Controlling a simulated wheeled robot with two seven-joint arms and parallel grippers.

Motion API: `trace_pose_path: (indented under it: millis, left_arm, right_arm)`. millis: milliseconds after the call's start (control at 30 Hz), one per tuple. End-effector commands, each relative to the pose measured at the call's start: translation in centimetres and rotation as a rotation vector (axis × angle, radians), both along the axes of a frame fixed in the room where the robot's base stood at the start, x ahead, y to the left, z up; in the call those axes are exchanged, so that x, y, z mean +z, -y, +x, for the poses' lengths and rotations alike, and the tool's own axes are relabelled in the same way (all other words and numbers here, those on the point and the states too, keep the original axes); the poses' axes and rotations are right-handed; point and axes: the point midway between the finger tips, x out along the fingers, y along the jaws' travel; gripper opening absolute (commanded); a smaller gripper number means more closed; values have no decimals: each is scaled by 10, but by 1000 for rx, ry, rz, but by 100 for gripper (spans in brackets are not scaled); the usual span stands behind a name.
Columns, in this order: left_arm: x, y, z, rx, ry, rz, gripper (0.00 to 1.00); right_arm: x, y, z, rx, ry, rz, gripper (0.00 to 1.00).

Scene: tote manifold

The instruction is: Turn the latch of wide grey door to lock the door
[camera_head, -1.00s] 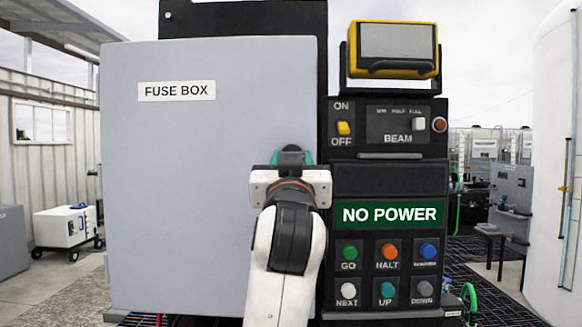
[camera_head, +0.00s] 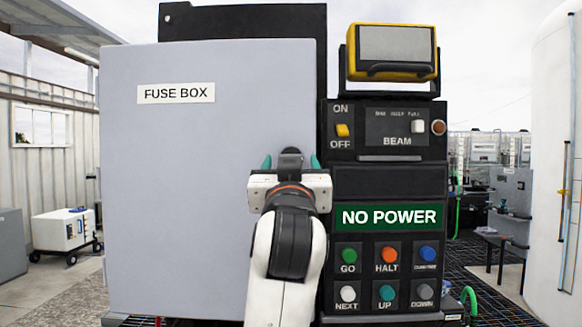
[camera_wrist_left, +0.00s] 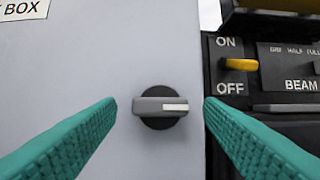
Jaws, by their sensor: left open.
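The wide grey door (camera_head: 190,220) carries a FUSE BOX label and lies flat against its cabinet. Its latch (camera_wrist_left: 161,107) is a round black base with a grey handle lying horizontal, a white mark at its right end, in the middle of the left wrist view. My left gripper (camera_head: 290,162) is at the door's right side in the head view. It is open, its teal fingers (camera_wrist_left: 160,128) on either side of the latch's line and apart from it. The gripper mostly or wholly hides the latch in the head view. My right gripper is not in view.
Right of the door is a black control panel with an ON/OFF switch (camera_head: 343,130), a NO POWER sign (camera_head: 389,217) and several coloured buttons. A yellow lamp (camera_head: 392,50) sits above it. The door's left part is clear.

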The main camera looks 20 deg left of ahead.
Motion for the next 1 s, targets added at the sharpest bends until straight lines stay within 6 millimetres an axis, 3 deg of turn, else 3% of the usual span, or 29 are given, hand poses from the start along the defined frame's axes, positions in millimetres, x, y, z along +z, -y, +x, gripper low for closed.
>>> trace_pose_path:
  millis: [500,700,1000]
  left_arm:
    - [-41,26,-86,-3,1,-3,62]
    - [-44,29,-99,-2,-1,-2,62]
    - [-45,29,-99,-1,-3,-1,62]
  right_arm:
    - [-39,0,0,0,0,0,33]
    - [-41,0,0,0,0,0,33]
    - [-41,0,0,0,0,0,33]
